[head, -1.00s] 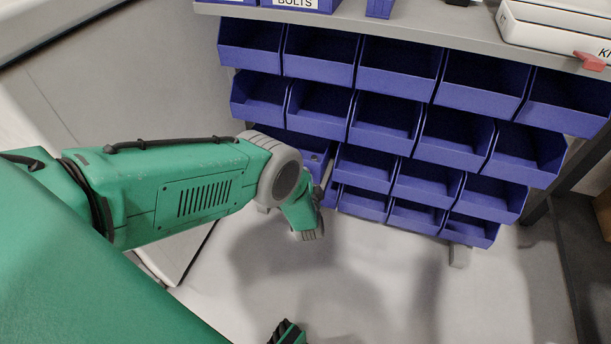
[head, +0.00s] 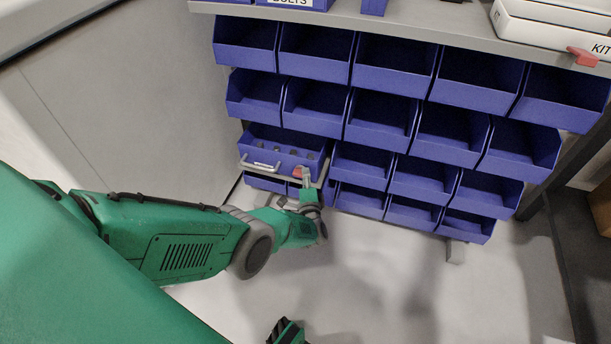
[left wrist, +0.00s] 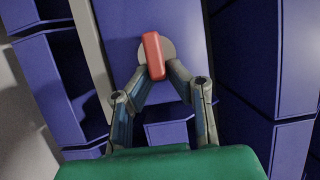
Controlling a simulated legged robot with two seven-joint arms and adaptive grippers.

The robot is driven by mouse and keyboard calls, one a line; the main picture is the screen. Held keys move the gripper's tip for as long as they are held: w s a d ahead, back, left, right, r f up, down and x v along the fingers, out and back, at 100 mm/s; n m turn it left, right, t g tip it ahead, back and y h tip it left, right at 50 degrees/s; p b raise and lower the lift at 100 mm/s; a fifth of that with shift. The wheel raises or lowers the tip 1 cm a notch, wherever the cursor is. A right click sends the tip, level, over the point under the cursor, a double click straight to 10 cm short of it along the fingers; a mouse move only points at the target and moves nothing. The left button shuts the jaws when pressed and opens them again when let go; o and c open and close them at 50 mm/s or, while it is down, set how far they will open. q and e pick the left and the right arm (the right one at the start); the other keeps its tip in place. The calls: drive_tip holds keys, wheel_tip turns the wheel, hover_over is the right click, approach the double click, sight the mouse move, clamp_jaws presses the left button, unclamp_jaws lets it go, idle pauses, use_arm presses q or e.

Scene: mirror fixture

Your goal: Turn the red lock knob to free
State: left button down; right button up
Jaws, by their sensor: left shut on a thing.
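The red lock knob (left wrist: 153,52) is a short bar on a round grey disc, on a blue face in the left wrist view. It stands nearly upright in that picture, tilted slightly. In the head view, a small part of the red knob (head: 299,172) shows at the front right of a blue drawer-like bin (head: 285,160). My left gripper (left wrist: 157,74) is shut on the knob, one finger on each side of its lower part. In the head view the left gripper (head: 304,182) is at the bin's front right corner, partly hiding the knob.
The bin has a grey bar handle (head: 260,164) and several small dark things inside. Rows of blue bins (head: 385,115) fill the rack to the right. White boxes (head: 560,30) stand on the shelf at top right. Pale floor (head: 360,290) is clear below.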

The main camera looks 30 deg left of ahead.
use_arm(q)
drive_tip(key=shift+s+f, duration=0.3)
drive_tip(key=c, duration=1.6)
unclamp_jaws()
drive_tip(key=shift+a, duration=0.1)
drive_tip(key=shift+o, duration=0.2)
drive_tip(key=shift+w, duration=0.1)
drive_tip(key=shift+r, duration=0.1)
drive_tip(key=shift+w+d, duration=0.2)
drive_tip(key=shift+w, duration=0.05)
drive_tip(key=shift+n, duration=0.3)
